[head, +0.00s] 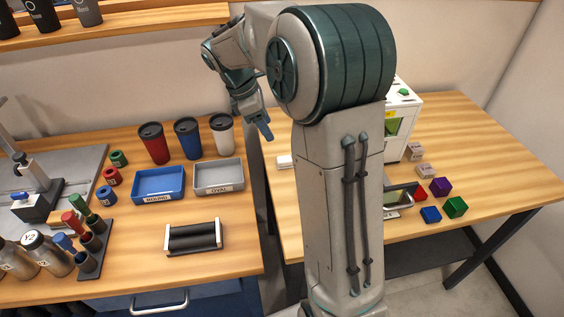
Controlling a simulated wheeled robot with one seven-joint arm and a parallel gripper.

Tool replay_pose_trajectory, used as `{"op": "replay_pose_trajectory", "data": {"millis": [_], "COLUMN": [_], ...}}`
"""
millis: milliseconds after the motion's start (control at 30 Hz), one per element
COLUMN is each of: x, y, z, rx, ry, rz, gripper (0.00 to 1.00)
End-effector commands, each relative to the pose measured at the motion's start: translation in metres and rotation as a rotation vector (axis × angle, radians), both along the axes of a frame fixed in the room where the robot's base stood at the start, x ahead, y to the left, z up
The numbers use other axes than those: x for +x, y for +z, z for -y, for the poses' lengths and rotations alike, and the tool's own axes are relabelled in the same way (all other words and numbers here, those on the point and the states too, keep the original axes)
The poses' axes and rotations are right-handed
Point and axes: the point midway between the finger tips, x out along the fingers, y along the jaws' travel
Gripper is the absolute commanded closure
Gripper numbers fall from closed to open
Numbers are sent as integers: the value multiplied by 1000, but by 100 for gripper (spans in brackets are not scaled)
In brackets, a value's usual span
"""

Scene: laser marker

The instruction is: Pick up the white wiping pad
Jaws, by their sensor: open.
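A small white block (285,161), which looks like the white wiping pad, lies on the right table near its left edge. My arm's column hides part of it, so its full shape does not show. My gripper (257,124) hangs in the air above and to the left of it, pointing down and slightly right. The gripper is open and apart from the pad, with nothing seen between its fingers.
A gap separates the left table (215,277) from the right table (500,150). A white machine (404,115) stands behind my arm. Blue (158,199) and grey (219,189) trays, tumblers and a roller stand fill the left table. Coloured cubes (440,187) lie at right.

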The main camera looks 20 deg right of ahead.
Motion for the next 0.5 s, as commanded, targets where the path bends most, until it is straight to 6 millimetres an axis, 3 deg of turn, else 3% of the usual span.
{"op": "replay_pose_trajectory", "data": {"millis": [167, 500], "x": [8, 3], "y": [-15, -73], "z": [7, 30], "rx": [-8, -7], "ry": [43, 40], "rz": [-30, -31], "gripper": [47, 47]}}
